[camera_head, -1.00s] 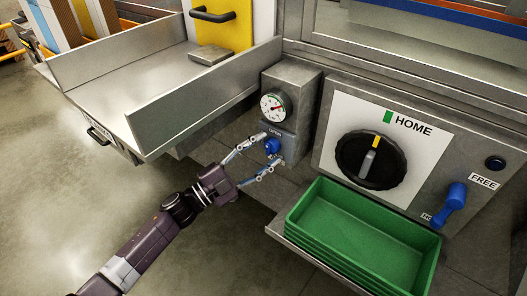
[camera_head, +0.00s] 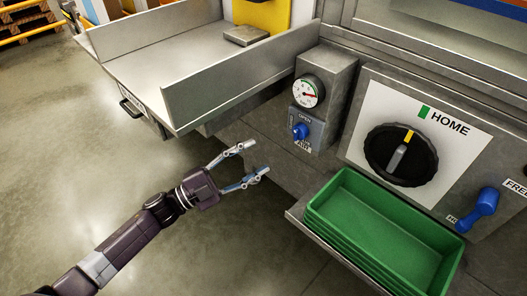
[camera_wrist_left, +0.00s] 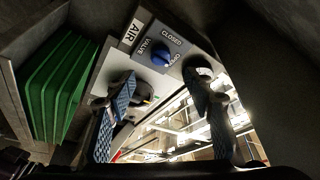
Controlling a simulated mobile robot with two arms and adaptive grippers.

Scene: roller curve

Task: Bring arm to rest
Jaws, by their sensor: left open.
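My left gripper (camera_head: 254,162) is open and empty in the head view, over the floor to the left of the blue air valve knob (camera_head: 301,131). A gap shows between its fingertips and the knob. In the left wrist view the two fingers of the left gripper (camera_wrist_left: 165,92) are spread, with the blue valve knob (camera_wrist_left: 161,55) beyond them on a plate marked AIR, VALVE, OPEN and CLOSED. My right gripper is in neither view.
A gauge (camera_head: 308,92) sits above the valve. A black dial (camera_head: 399,154) has its yellow mark near the green HOME mark. A blue lever (camera_head: 480,208) is at the right. Green trays (camera_head: 385,222) stand below the dial. A metal chute (camera_head: 165,62) is behind the gripper. Floor is clear at left.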

